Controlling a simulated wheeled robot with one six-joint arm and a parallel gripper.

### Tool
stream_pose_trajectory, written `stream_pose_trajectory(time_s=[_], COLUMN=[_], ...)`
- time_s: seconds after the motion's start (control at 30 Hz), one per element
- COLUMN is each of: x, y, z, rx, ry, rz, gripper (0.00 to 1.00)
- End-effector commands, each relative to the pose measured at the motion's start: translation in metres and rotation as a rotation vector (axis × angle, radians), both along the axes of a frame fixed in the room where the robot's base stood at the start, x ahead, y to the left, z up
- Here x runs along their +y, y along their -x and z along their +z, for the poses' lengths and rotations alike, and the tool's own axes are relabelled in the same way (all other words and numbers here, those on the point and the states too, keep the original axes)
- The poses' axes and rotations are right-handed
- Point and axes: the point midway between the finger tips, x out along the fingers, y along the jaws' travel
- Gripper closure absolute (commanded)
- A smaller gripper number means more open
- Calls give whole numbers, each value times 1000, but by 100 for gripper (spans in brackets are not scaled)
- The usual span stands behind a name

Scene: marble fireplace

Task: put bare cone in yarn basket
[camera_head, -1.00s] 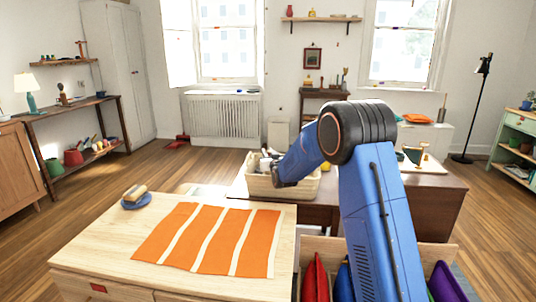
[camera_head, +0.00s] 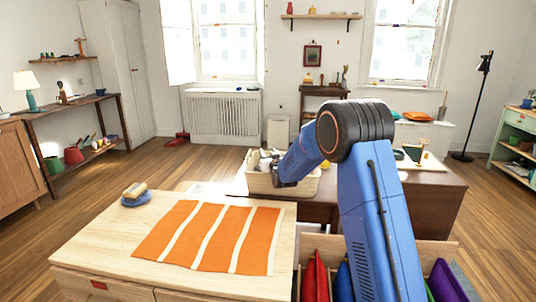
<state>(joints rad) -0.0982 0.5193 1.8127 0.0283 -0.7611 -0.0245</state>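A beige basket (camera_head: 308,187), which looks like the yarn basket, stands on the brown desk behind the striped cloth. Pale and grey shapes show at its left inside, too small to make out. My blue arm reaches down to the basket, and its dark wrist end (camera_head: 284,177) is in front of the basket's middle. My gripper's fingers cannot be made out; they may be among the pale shapes or hidden by the arm. I cannot pick out a bare cone for certain. A tan piece (camera_head: 135,189) lies on a blue dish (camera_head: 137,200) at the left of the light wooden table.
An orange and cream striped cloth (camera_head: 208,237) lies on the light wooden table (camera_head: 95,243). A box with red, blue and purple pieces is at the bottom right, partly behind my arm. A board with a green item (camera_head: 412,153) is on the desk's right.

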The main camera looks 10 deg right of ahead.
Motion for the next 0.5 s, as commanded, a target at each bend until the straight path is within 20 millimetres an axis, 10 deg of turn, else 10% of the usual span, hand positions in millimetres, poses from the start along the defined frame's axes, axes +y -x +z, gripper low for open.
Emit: stream_pose_trajectory(time_s=[0.5], x=[-4], y=[57], z=[12], rx=[0], ry=[0], rz=[0], gripper=[60])
